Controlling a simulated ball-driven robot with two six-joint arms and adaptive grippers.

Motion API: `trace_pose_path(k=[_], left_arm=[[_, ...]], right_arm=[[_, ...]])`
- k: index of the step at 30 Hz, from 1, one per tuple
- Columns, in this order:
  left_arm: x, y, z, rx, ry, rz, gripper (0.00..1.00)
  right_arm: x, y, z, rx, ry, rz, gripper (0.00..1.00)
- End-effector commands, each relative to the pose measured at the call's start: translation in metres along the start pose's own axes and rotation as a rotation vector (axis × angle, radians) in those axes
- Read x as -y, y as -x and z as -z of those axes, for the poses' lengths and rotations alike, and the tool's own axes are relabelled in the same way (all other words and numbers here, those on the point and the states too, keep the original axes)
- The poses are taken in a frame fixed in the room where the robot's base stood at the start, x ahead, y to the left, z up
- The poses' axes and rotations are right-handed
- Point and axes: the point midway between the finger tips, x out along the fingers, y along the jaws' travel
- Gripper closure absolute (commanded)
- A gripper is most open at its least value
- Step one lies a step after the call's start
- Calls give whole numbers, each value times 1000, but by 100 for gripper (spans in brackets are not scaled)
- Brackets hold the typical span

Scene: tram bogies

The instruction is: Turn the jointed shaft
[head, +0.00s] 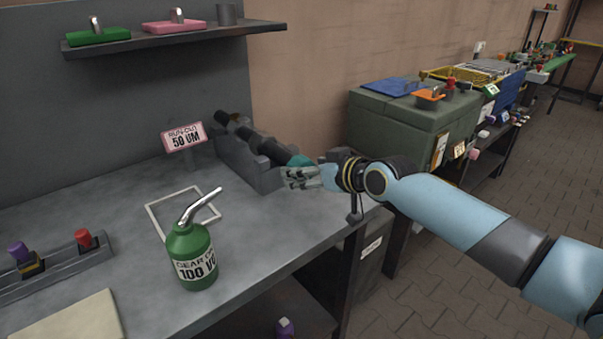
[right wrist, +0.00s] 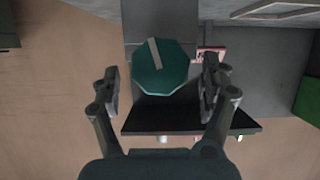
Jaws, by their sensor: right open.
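The jointed shaft (head: 262,145) is dark and lies in a grey cradle (head: 240,162) on the bench. Its near end carries a teal knob (head: 300,161). In the right wrist view the teal knob (right wrist: 160,67) is a many-sided disc with a pale stripe that leans slightly left of upright. My right gripper (head: 300,178) is at the knob end of the shaft. In the right wrist view its open fingers (right wrist: 160,88) stand on both sides of the knob, with gaps visible at each side. My left gripper is not in view.
A green oil can (head: 191,257) stands on the bench (head: 125,215) near a pale square outline. A pink "run-out 50 UM" sign (head: 184,137) stands left of the cradle. A shelf (head: 160,40) hangs above. A green cabinet (head: 408,125) stands right of the bench.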

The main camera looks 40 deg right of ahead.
Motion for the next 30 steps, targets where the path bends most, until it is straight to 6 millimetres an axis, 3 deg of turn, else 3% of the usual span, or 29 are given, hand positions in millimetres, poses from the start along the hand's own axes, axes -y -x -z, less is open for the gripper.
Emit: trace_pose_path(k=[6,15,28,30], left_arm=[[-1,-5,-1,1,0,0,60],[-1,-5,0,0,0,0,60],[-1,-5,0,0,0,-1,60],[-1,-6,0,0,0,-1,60]], right_arm=[[0,-23,0,0,-1,0,21],[0,-25,0,1,1,0,21],[0,-25,0,1,1,0,76],[0,-25,0,1,-1,1,78]])
